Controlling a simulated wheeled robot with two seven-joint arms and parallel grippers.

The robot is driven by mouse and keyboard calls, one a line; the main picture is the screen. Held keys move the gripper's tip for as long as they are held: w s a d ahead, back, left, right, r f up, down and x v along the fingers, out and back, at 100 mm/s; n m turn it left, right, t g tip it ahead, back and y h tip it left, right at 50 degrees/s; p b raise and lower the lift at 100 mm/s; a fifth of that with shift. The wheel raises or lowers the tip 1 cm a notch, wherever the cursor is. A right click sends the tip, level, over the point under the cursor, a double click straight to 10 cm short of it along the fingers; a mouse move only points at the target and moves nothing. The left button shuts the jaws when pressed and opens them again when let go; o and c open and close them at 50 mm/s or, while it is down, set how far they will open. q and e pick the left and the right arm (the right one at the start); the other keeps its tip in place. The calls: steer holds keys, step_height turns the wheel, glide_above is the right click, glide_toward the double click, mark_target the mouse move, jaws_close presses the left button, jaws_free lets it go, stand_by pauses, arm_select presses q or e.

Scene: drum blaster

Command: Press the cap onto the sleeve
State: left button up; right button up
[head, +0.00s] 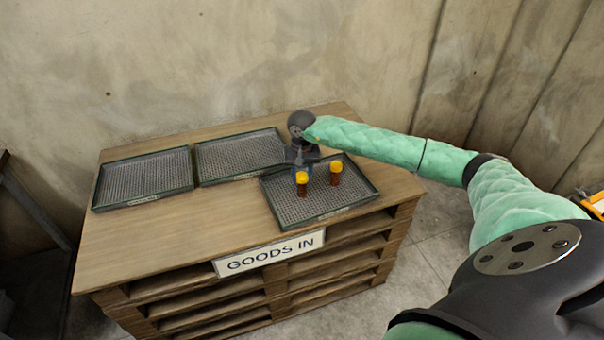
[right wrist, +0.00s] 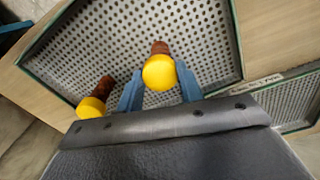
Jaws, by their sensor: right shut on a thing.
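A yellow cap (head: 302,177) is at the top of an upright red-brown sleeve (head: 302,190) on the right-hand tray. In the right wrist view the same cap (right wrist: 159,73) hides most of the sleeve (right wrist: 160,47); I cannot tell how far it is seated. My right gripper (right wrist: 160,72) is shut on this cap, a blue finger on each side. In the head view my right gripper (head: 301,165) comes down from behind it. A second yellow cap (head: 335,167) tops another sleeve (head: 335,180), to the right, untouched. My left gripper is not in view.
The perforated tray (head: 350,205) holds both sleeves. Two empty trays, at left (head: 143,200) and middle (head: 212,176), lie beside it on the wooden pallet table (head: 180,235). A "GOODS IN" sign (head: 270,253) is on the table's front edge. A wall (head: 190,70) stands behind.

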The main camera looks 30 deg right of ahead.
steer(key=o, duration=1.5)
steer(key=shift+r, duration=0.1)
steer(key=shift+r+p, duration=0.3)
steer(key=shift+r, duration=2.1)
